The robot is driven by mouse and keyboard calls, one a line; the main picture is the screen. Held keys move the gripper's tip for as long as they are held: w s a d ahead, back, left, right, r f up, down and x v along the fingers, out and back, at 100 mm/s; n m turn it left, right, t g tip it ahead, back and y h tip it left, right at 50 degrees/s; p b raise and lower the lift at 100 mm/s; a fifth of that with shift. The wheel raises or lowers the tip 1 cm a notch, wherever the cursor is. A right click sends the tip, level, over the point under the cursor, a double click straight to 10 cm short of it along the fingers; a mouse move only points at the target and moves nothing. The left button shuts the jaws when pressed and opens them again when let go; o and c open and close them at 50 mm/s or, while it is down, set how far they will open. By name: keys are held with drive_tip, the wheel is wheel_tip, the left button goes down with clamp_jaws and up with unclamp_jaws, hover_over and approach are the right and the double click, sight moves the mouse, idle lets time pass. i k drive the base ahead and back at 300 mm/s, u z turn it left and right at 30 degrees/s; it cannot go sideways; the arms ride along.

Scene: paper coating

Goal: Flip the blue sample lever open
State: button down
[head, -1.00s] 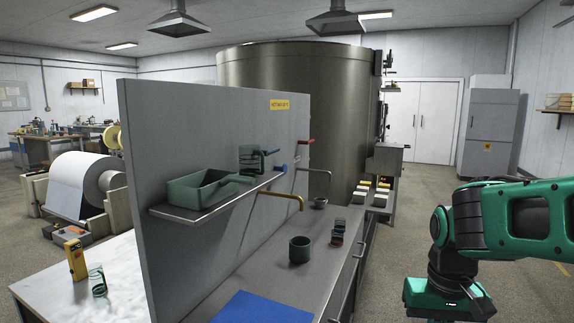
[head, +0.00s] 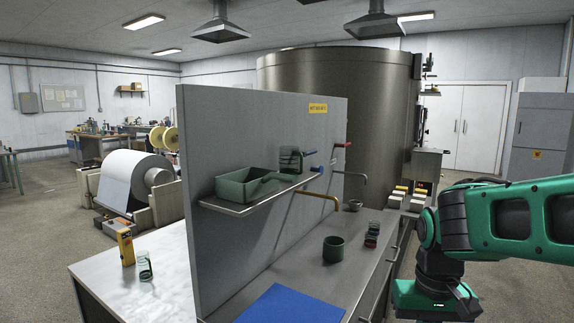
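A blue lever handle (head: 309,153) shows at the right of the grey upright panel, just beyond a dark green-tinted glass on the shelf. A second blue piece, knob-like (head: 318,169), sits lower at the shelf's right end. I cannot tell whether the two belong together. A red lever handle (head: 343,145) is farther right. A brass spout (head: 320,195) and a steel spout (head: 350,176) come out of the panel below. My arm is at the right, well apart from the levers, and my gripper's fingers are out of the frame.
The shelf (head: 240,209) holds a green tray (head: 232,190) and juts from the panel (head: 225,130). On the counter below stand a dark green cup (head: 333,249), a small bowl (head: 355,205), stacked small items (head: 372,235) and a blue mat (head: 290,307). A large metal tank (head: 340,80) stands behind.

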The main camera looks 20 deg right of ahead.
sight(305, 153)
drive_tip(key=u, duration=1.6)
drive_tip(key=k, duration=1.45)
drive_tip(key=z, duration=1.6)
drive_tip(key=i, duration=1.6)
drive_tip(key=z, duration=0.05)
